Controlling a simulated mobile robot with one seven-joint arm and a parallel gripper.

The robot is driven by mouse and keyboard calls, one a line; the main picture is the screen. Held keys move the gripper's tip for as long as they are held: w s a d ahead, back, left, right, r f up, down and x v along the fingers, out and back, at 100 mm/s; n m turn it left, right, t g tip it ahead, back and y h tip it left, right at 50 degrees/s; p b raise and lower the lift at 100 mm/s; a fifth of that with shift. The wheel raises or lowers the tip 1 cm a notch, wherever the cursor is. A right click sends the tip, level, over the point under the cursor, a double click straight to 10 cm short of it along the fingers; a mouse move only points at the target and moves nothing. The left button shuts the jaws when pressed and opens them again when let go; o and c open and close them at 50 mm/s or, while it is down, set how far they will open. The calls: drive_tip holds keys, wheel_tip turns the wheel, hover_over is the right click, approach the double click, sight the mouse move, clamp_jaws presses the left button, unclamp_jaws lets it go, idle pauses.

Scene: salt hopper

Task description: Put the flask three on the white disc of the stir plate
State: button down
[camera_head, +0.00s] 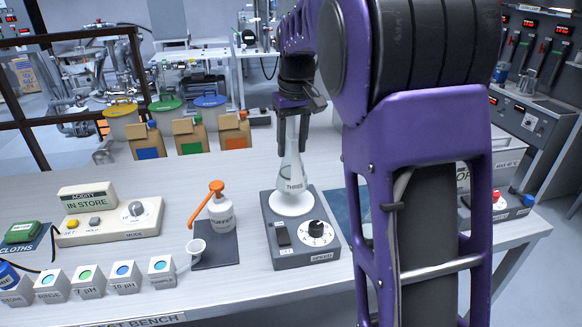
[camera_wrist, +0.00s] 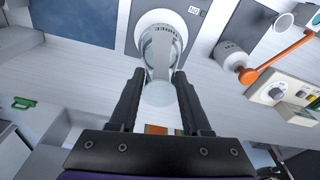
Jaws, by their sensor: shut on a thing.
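The clear glass flask three (camera_head: 291,174), labelled THREE, is upright over the stir plate (camera_head: 281,245) in the head view. The plate's white disc (camera_head: 293,209) lies directly under the flask's base. I cannot tell whether the base touches the disc or is just above it. My gripper (camera_head: 292,146) points down and is shut on the flask's neck. In the wrist view my gripper (camera_wrist: 158,76) has a dark finger on each side of the flask (camera_wrist: 161,52), with the white disc (camera_wrist: 142,24) around its base. The fingers partly hide the neck.
Several cartons (camera_head: 189,136) stand behind. Another flask (camera_head: 103,152) stands at the back left.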

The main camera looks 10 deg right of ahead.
sight(292, 160)
drive_tip(key=shift+f+b, duration=0.3)
drive_tip(key=shift+f, duration=1.7)
drive_tip(key=shift+f, duration=0.1)
drive_tip(key=shift+c, duration=1.8)
unclamp_jaws()
drive_tip(key=shift+f, duration=0.1)
drive_tip(key=r, duration=0.4)
drive_tip(key=s+r+p, duration=0.1)
drive_tip(key=r, duration=0.3)
drive_tip(key=r+p, duration=0.1)
drive_tip(key=r, duration=0.3)
drive_tip(key=shift+s+d+r, duration=0.15)
drive_tip(key=shift+s, duration=0.1)
drive_tip(key=shift+w, duration=0.1)
